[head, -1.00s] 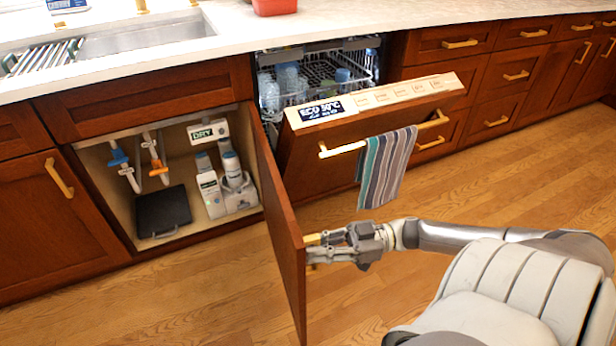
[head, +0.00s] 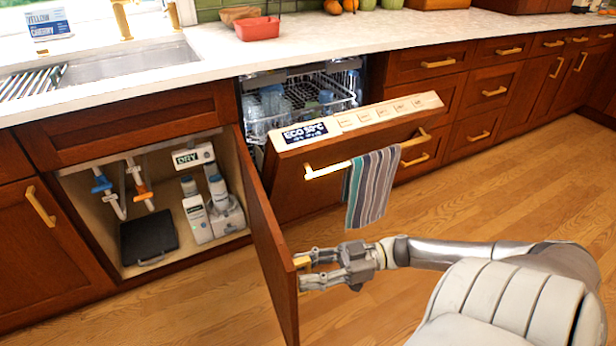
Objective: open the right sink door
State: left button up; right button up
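The right sink door (head: 268,240) stands swung far out from the cabinet, seen nearly edge-on. Its brass handle (head: 302,262) is on the outer face near the free edge, mostly hidden by the fingers. My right gripper (head: 308,270) is at this handle, its two fingers visibly apart with a gap between them. The fingertips reach the door's outer side; whether they touch the handle is unclear. My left gripper is not in view.
The dishwasher door (head: 350,150) is tilted partly open to the right of the sink door, with a striped towel (head: 371,190) on its bar. The left sink door (head: 40,235) is closed. The wood floor in front is clear.

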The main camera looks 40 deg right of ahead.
jog(key=v, duration=1.1)
jog(key=shift+s+d, duration=0.2)
jog(key=shift+d, duration=0.2)
